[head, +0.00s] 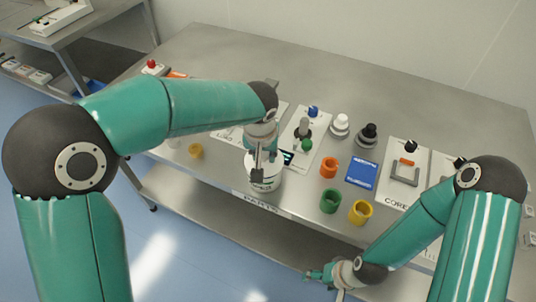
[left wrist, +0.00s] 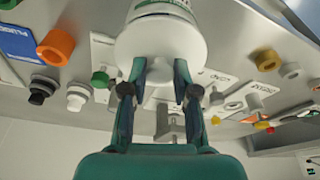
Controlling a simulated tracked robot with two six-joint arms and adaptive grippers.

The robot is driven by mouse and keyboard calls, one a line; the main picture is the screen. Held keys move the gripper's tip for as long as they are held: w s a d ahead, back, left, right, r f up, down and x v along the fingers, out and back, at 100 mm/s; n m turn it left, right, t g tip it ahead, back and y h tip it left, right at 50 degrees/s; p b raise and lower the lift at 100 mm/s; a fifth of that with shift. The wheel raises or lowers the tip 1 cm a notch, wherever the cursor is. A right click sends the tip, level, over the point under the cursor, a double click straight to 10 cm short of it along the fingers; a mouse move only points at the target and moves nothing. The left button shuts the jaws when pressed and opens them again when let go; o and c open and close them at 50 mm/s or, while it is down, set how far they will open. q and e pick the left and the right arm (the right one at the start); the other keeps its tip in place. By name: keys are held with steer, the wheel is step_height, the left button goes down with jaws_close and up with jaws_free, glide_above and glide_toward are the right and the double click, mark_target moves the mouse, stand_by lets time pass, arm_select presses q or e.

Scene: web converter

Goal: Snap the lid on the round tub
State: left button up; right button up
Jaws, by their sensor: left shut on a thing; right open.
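The white round tub (head: 266,184) with dark and green print stands at the front edge of the table, in the middle of the head view. In the left wrist view the tub (left wrist: 168,12) is at the top centre, with the white lid (left wrist: 160,46) against its near end. My left gripper (head: 258,168) is over the tub. In the left wrist view its fingers (left wrist: 160,78) are shut on a pale part at the middle of the lid. I cannot tell whether the lid is fully seated. My right gripper (head: 320,276) is open and empty, low in front of the table.
Orange (head: 328,167), green (head: 331,199) and yellow (head: 360,212) rings stand right of the tub, near a blue card (head: 361,174). A small yellow ring (head: 195,151) stands to the left.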

arm_select(q)
steer(key=shift+f+b, duration=0.2)
steer(key=shift+b, duration=0.3)
stand_by(1.2)
stand_by(0.3)
steer(key=o, duration=1)
steer(key=o, duration=0.5)
steer(key=shift+w, duration=0.1)
steer(key=shift+w+r+p, duration=0.1)
steer(key=shift+r+p, duration=2.25)
steer(key=shift+r, duration=1.2)
